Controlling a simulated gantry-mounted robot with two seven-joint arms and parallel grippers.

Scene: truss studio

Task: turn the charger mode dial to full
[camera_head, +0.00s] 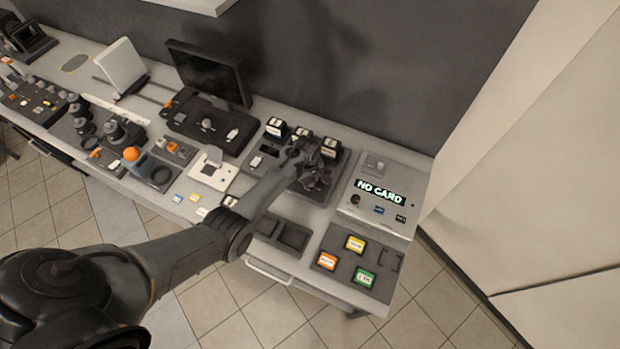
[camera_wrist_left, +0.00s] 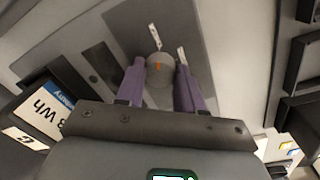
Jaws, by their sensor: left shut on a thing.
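The grey, round charger mode dial (camera_wrist_left: 160,69) has an orange mark and sits between the two purple fingers of my left gripper (camera_wrist_left: 160,82) in the left wrist view. The gripper is shut on it. Two small pale labels lie beyond the dial on the charger's grey face (camera_wrist_left: 205,22); I cannot read them. In the head view my left gripper (camera_head: 316,179) is over the dark charger (camera_head: 341,166) and hides the dial. My right gripper is not in view.
Batteries with white labels stand at the charger's back, one of them (camera_head: 275,128) at left. A grey box reading NO CARD (camera_head: 368,215) stands right of it. A dark tray (camera_head: 345,262) with coloured cards is in front. A monitor (camera_head: 209,73) stands behind.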

